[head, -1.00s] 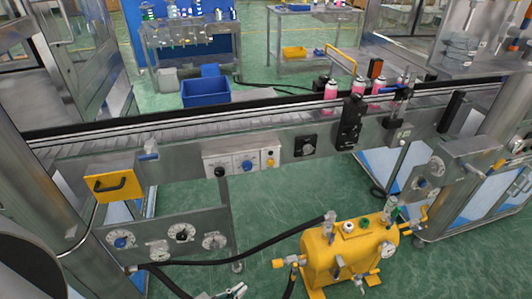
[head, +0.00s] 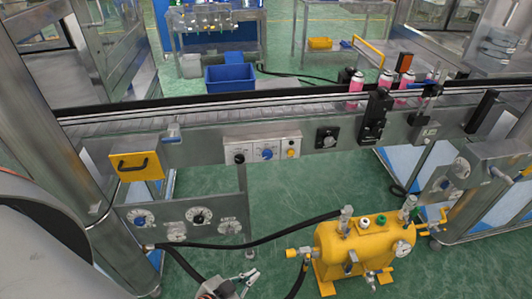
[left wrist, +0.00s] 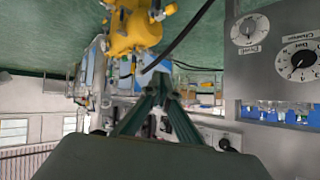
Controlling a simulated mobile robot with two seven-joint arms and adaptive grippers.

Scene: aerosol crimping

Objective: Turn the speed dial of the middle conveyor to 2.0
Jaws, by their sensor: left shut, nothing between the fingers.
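The middle conveyor (head: 205,150) runs across the head view. Its front rail carries a white control panel (head: 262,143) with a black knob (head: 239,157), a blue dial (head: 267,154) and a yellow button (head: 291,153). A separate black dial (head: 327,138) sits to the right of that panel. The scale markings are too small to read. My left gripper (head: 240,281) is low in the head view, below and apart from the panel. In the left wrist view its fingers (left wrist: 157,92) meet, shut and empty. My right gripper is not in view.
A grey lower panel (head: 190,205) with several dials hangs at left below a yellow handled plate (head: 137,166). A yellow tank (head: 350,245) with hoses stands right of my left gripper. Pink cans (head: 356,86) stand on the conveyor. Green floor is open below the control panel.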

